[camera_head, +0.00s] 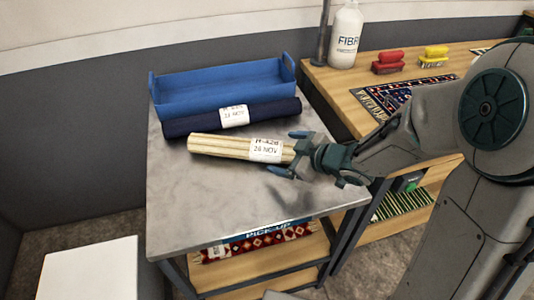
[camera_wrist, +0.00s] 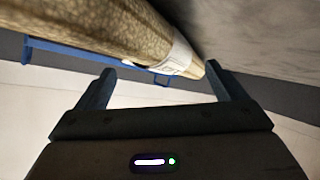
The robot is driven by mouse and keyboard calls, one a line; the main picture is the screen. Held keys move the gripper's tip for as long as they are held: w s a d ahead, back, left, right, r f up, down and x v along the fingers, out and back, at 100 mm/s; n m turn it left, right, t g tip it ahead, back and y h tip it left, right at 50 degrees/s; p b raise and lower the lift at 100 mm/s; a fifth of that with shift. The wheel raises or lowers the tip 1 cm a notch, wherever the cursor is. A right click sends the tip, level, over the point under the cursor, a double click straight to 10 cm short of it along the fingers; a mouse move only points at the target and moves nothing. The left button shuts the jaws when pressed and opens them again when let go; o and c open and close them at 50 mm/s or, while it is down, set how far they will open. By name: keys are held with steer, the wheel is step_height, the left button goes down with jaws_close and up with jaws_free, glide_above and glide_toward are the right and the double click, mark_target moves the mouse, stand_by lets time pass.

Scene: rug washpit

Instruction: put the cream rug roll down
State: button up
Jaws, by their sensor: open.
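The cream rug roll (camera_head: 225,146) lies on the grey metal table top (camera_head: 190,215), in front of a navy rug roll (camera_head: 190,123). A white paper label on the cream roll reads "24 NOV". My gripper (camera_head: 290,152) is at the roll's right end, its fingers open. In the wrist view the cream roll (camera_wrist: 120,30) runs across the upper part, beyond the two spread fingertips (camera_wrist: 160,80). I cannot tell whether a finger touches the roll.
A blue tray (camera_head: 220,88) stands at the back of the table. A wooden bench (camera_head: 350,105) to the right holds a white bottle (camera_head: 345,40), red (camera_head: 388,62) and yellow (camera_head: 433,57) brushes and a patterned rug (camera_head: 390,97). The table's front left is clear.

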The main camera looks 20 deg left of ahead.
mark_target(276, 153)
steer(key=b+x, duration=0.1)
steer(key=x, duration=0.3)
steer(key=shift+s+a+f, duration=0.1)
steer(key=shift+a+f, duration=0.1)
steer(key=shift+w+a+f, duration=0.15)
steer(key=shift+w+a, duration=0.15)
steer(key=shift+a, duration=0.15)
jaws_close()
